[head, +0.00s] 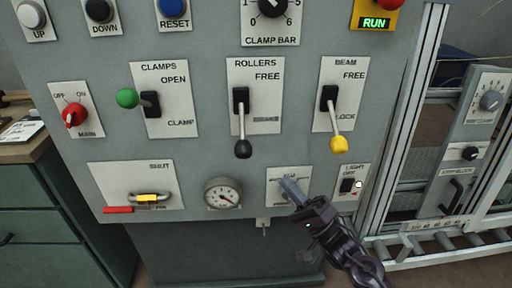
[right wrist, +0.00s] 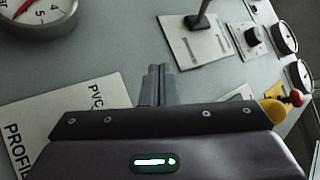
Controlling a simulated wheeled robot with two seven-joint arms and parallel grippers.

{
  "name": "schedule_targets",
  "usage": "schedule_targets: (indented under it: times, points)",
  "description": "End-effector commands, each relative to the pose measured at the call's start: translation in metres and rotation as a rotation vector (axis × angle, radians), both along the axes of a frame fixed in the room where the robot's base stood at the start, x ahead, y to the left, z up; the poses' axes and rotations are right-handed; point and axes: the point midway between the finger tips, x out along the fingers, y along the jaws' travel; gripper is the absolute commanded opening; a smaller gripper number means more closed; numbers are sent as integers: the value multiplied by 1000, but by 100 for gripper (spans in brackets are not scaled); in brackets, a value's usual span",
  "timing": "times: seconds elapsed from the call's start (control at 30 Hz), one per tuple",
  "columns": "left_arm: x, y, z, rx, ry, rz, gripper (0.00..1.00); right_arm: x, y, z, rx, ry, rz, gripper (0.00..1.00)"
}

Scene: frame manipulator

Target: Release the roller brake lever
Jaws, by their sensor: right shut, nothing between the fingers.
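The roller brake lever (head: 243,149) is a dark knob on a pale stem under the ROLLERS plate (head: 258,82). It points down, its knob just below the BRAKE marking, with FREE at the plate's top. My right gripper (head: 290,187) is below and right of the knob, apart from it, in front of a white label plate that it partly hides. Its fingers are together and empty; they also show closed in the right wrist view (right wrist: 157,85). My left gripper is in neither view.
The clamps lever with green knob (head: 127,98) is at left, the beam lever with yellow knob (head: 338,145) at right. A round gauge (head: 223,194) sits below the roller lever, and a light switch (head: 348,185) right of my gripper. Metal uprights (head: 408,110) edge the panel's right side.

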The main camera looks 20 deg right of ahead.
Motion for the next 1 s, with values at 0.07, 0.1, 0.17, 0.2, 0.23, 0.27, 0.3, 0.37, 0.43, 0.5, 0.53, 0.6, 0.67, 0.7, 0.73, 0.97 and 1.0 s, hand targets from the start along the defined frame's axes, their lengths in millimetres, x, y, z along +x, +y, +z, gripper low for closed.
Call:
schedule_targets:
  times: [0.07, 0.1, 0.17, 0.2, 0.23, 0.27, 0.3, 0.37, 0.43, 0.5, 0.53, 0.6, 0.67, 0.7, 0.73, 0.97, 1.0]
  points:
    - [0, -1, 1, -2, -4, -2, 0, -8, -5, 11, 58, -50, 81, 0]
    - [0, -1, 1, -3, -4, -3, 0, -12, -6, 16, 83, -70, 118, 0]
    - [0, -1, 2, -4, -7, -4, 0, -17, -8, 21, 111, -94, 164, 0]
    - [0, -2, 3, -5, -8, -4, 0, -20, -9, 24, 124, -104, 188, 0]
    - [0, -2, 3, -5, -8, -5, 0, -22, -9, 25, 132, -111, 202, 0]
    - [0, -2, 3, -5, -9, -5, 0, -23, -9, 26, 139, -114, 213, 0]
    - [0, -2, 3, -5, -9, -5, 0, -24, -10, 28, 144, -120, 222, 0]
    - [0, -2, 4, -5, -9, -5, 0, -25, -10, 28, 148, -122, 229, 0]
    - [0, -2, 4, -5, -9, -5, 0, -25, -10, 28, 149, -123, 232, 0]
    - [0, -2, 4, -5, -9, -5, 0, -25, -10, 28, 149, -123, 230, 0]
    - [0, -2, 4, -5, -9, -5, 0, -25, -10, 28, 149, -122, 230, 0]
    - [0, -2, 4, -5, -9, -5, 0, -25, -10, 28, 148, -122, 229, 0]
    - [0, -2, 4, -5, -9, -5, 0, -25, -10, 29, 148, -123, 230, 0]
    - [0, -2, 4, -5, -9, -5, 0, -24, -9, 30, 148, -123, 230, 0]
    - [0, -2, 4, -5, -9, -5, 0, -23, -8, 32, 149, -124, 230, 0]
    - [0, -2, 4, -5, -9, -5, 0, -4, 7, 57, 148, -127, 230, 0]
    - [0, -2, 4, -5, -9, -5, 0, 0, 12, 63, 147, -129, 230, 0]
